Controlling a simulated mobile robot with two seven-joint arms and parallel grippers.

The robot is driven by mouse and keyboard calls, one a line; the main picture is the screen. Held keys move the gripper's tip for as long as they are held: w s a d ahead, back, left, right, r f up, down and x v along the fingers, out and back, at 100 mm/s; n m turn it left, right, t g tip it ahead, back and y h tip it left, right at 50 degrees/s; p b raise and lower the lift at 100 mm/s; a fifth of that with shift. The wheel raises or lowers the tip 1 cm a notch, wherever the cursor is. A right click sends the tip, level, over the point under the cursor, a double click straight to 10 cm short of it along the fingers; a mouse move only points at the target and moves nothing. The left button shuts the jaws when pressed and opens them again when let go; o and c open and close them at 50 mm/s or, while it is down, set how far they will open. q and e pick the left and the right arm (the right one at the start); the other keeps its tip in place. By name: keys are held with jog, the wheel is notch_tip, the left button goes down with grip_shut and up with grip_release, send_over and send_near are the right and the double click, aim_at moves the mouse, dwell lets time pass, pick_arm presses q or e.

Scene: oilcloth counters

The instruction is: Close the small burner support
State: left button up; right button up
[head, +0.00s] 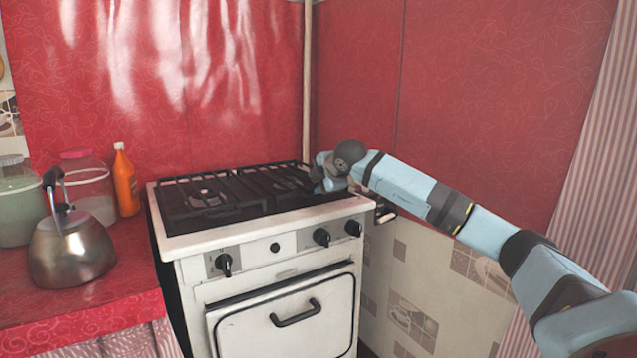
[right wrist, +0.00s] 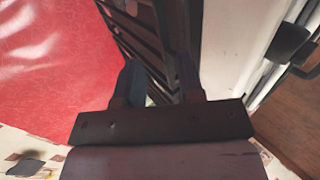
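The black burner supports lie on top of a white stove; the left support (head: 208,198) and the right support (head: 275,183) both look flat in the head view. I cannot tell which one is the small one. My right gripper (head: 318,182) is low over the right end of the stove top, at the edge of the right support. In the right wrist view, the two dark fingers of my right gripper (right wrist: 157,70) stand apart, with black support bars (right wrist: 140,35) just beyond and between them. Whether they touch is unclear. My left gripper is out of view.
The white stove (head: 200,243) has black knobs and an oven door handle in front. On the red counter (head: 120,290) at left stand a kettle (head: 72,250), an orange bottle (head: 125,182) and jars. A red wall is close behind and to the right.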

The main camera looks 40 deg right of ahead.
pick_arm(q)
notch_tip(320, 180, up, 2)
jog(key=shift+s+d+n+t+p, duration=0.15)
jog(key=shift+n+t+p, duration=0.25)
jog(key=shift+p, duration=0.55)
pick_arm(e)
jog(key=v, duration=1.3)
jog(key=shift+r, duration=0.25)
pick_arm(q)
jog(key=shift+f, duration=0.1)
pick_arm(e)
jog(key=shift+s+a, duration=0.15)
